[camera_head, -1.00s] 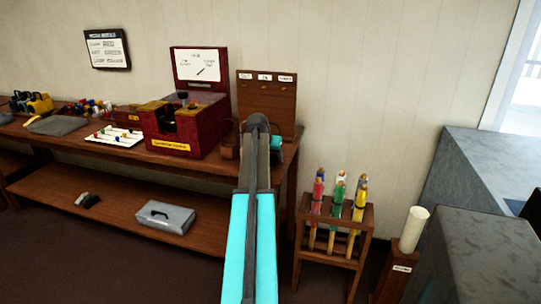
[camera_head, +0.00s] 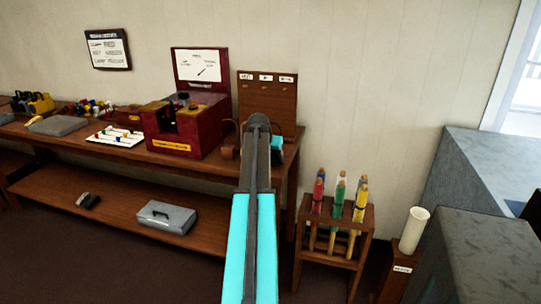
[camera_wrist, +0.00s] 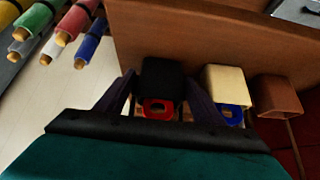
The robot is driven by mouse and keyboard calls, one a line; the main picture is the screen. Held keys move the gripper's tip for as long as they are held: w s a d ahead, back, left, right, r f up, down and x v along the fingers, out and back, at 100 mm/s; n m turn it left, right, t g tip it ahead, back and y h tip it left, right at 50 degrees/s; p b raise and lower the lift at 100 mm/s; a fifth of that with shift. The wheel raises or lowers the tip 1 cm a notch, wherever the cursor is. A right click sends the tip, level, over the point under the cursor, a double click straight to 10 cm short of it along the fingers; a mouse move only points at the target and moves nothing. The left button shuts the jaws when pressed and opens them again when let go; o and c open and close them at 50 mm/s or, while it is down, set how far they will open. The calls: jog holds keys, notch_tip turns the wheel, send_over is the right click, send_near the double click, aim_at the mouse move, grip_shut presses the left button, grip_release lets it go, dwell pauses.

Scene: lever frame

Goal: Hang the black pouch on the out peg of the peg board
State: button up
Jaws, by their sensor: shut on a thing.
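The black pouch (camera_wrist: 162,72) is between the two fingers of my gripper (camera_wrist: 160,84) in the wrist view, with a red looped tag at its near end. The fingers are closed on its sides. The brown peg board (camera_head: 267,92) stands upright at the back right of the table in the head view, with several white labels along its top. The label words are too small to read. My arm hides the lower part of the board, the pouch and most of the gripper there.
A cream pouch (camera_wrist: 226,80) with a blue tag and a brown pouch (camera_wrist: 277,95) sit right of the black one. A dark red box (camera_head: 185,130) stands left of the board on the table. A rack of coloured tubes (camera_head: 337,235) stands to the right.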

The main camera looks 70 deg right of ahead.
jog(key=shift+r+p, duration=0.8)
jog(key=shift+r, duration=0.55)
jog(key=shift+a, duration=0.3)
